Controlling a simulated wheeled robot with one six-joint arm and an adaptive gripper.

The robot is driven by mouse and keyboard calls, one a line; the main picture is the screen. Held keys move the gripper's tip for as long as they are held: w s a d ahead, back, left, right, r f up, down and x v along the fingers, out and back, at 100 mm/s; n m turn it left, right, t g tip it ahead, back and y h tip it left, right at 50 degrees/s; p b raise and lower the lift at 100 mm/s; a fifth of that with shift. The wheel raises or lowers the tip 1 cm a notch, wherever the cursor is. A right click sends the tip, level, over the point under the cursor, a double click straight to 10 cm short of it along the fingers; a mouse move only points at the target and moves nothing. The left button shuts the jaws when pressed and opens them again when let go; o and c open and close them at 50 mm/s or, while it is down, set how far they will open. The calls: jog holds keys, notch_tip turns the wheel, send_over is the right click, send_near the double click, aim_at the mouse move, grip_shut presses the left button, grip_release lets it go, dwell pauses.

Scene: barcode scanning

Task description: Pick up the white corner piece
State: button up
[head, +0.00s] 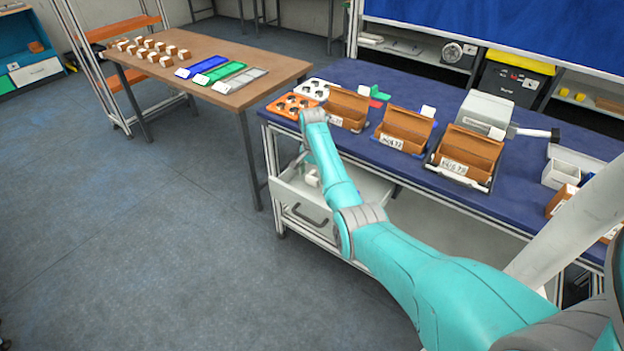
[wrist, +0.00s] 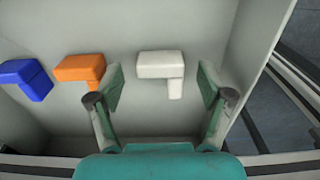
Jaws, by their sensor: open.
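The white corner piece (wrist: 161,68) is an L-shaped block lying on the light grey floor of a drawer in the wrist view. My gripper (wrist: 158,82) is open, with one finger to the left and one to the right of the white piece. The fingers look apart from it, and I cannot tell the height between them. In the head view my arm reaches down to the open drawer, and the gripper itself is hidden. Small white shapes show in that drawer (head: 350,196), too small to tell apart.
An orange corner piece (wrist: 80,69) lies just left of the left finger, and a blue one (wrist: 27,77) lies further left. The drawer's right wall (wrist: 258,50) is close to the right finger. Above the drawer, the blue table (head: 385,85) carries brown bins and an orange holder (head: 283,110).

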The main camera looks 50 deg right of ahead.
jog(key=shift+f, duration=0.35)
jog(key=c, duration=0.9)
jog(key=shift+r, duration=0.1)
